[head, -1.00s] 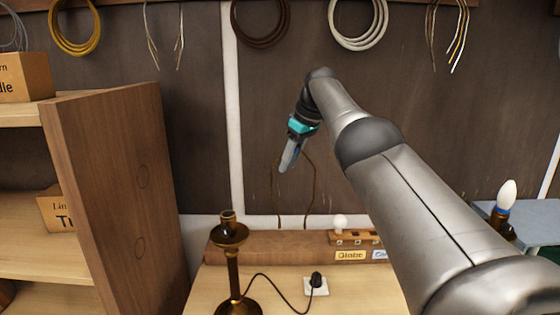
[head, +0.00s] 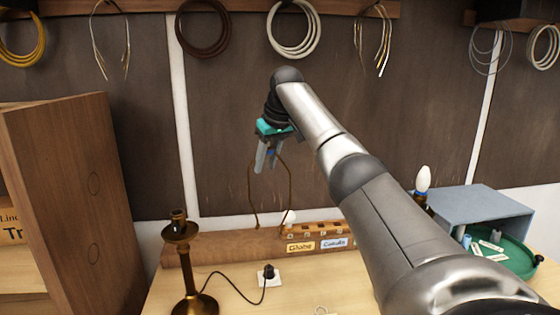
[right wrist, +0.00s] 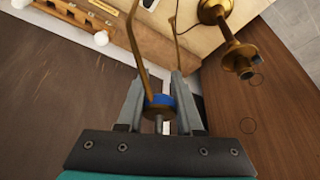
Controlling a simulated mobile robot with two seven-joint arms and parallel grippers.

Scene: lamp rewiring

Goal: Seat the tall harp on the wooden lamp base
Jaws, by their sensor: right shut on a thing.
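My right gripper (head: 267,155) is shut on the tall harp (head: 289,188), a thin brass-coloured wire loop. The harp hangs below the fingers in front of the dark wall, with its open ends downward. In the right wrist view the fingers (right wrist: 161,100) close around the harp's top by a blue band, and the harp's two legs (right wrist: 136,45) reach away from them. My left gripper is out of view.
A wooden rack with small bulbs and labels (head: 318,233) stands at the table's back. A black plug sits in a white socket (head: 270,279). A lit-looking bulb (head: 423,180), a blue-grey box (head: 480,206) and a green tray (head: 515,262) are at right. A wooden panel (head: 70,200) rises at left.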

